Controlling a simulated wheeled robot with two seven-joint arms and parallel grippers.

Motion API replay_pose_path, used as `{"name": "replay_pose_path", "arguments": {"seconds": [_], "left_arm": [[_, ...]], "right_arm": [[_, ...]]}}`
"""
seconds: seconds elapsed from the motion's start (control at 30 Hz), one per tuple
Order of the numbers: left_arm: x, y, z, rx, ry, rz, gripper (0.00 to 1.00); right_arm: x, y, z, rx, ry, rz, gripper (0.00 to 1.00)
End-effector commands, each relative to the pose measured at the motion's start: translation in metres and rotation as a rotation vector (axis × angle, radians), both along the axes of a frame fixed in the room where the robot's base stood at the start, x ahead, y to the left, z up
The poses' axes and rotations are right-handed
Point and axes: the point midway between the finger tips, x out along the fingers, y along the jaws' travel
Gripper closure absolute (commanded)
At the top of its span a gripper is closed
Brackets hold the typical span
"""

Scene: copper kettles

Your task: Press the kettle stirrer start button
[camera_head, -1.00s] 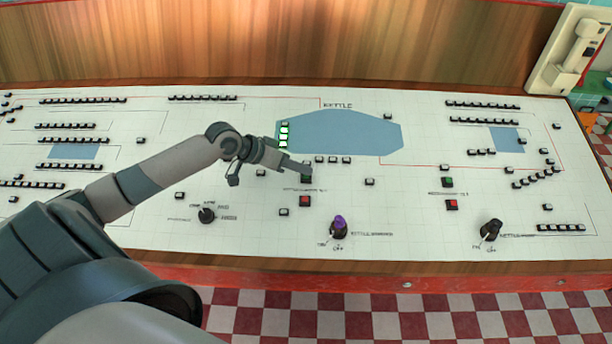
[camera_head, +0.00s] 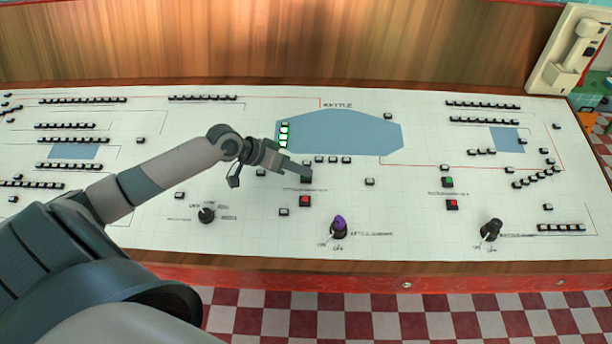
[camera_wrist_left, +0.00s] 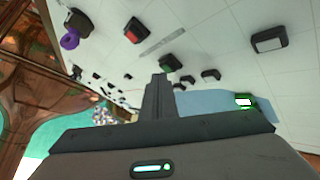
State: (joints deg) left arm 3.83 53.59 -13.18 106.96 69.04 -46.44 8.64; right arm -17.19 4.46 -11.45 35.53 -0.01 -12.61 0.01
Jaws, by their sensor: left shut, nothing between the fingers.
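The green start button (camera_wrist_left: 168,65) shows in the left wrist view as a dark housing with a green face, just beyond my fingertips. My left gripper (camera_head: 305,176) is shut and empty, its fingertips over the button's spot below the blue kettle shape (camera_head: 345,133). My right gripper is not in view.
A purple-topped knob (camera_head: 339,227) stands below the red button, and black knobs (camera_head: 207,215) (camera_head: 490,230) stand to either side. Another green button (camera_head: 447,182) is at the right. A wooden backboard (camera_head: 300,45) rises behind.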

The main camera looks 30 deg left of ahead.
Motion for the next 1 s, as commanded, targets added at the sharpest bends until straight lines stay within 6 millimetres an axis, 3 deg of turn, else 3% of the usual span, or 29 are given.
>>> {"name": "replay_pose_path", "arguments": {"seconds": [1.0], "left_arm": [[0.0012,0.0005,-0.0072,-0.001,0.000,0.001,1.00]], "right_arm": [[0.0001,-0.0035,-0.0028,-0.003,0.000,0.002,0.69]]}}
